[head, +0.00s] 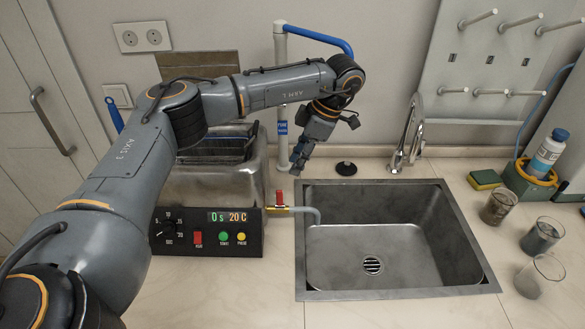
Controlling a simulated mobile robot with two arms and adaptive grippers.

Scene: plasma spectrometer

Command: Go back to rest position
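My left arm comes in from the left edge and reaches across the ultrasonic bath to the back of the counter. My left gripper (297,163) points down beside the white post, behind the sink's back left corner. Its fingers are small and seen edge-on, so I cannot tell whether they are open or shut. No held object shows in it. My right arm and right gripper are not in view.
The steel bath (262,170) has a black control panel (207,239) reading 0 s 20C. The sink (350,240) is empty, with a faucet (413,125) behind it. Several beakers (541,235), a sponge (485,180) and a bottle (547,152) stand right. The front counter is clear.

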